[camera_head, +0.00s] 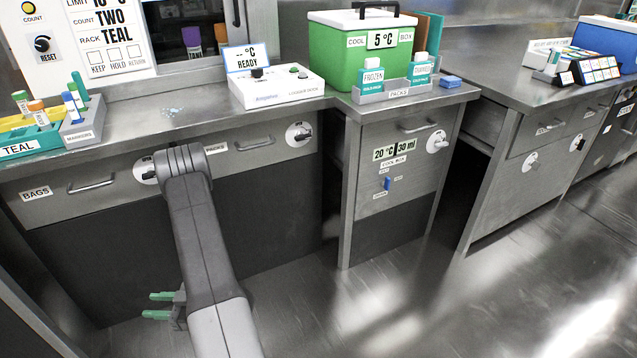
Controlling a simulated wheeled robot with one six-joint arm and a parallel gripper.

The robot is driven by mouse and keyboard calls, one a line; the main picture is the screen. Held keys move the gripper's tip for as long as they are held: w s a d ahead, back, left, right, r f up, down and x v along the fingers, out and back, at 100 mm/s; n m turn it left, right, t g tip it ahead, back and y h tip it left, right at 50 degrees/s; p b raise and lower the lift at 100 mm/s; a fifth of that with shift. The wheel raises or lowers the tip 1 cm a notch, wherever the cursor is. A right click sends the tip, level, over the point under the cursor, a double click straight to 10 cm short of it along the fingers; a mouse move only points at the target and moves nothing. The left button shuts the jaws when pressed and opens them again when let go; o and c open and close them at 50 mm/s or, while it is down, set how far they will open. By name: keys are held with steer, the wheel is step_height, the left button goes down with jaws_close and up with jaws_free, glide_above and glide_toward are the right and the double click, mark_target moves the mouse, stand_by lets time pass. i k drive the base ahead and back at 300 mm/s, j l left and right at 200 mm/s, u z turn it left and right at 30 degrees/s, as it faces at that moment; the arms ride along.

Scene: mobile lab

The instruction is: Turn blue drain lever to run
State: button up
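The blue drain lever (387,183) is small and sits on the front of the middle cabinet (370,205), below the "20 °C 30 ml" and "COOL BOX" labels. It looks about upright. Small labels lie around it, too small to read, so I cannot tell which one marks run. My gripper (158,305) is low at the left, in front of the dark panel under the counter. Its two green-tipped fingers point left, apart, with nothing between them. It is well away from the lever, to the left and lower in the picture.
A green cool box (350,60) stands on the middle counter, with a packs rack (398,90) before it. Drawer handles and round knobs (437,142) stick out from the fronts. A white logger dock (277,90) is on the left counter. The floor (400,300) in front is clear.

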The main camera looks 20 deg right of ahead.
mark_target(385, 185)
steer(key=z, duration=1.65)
steer(key=i+z, duration=0.5)
steer(key=i, duration=0.7)
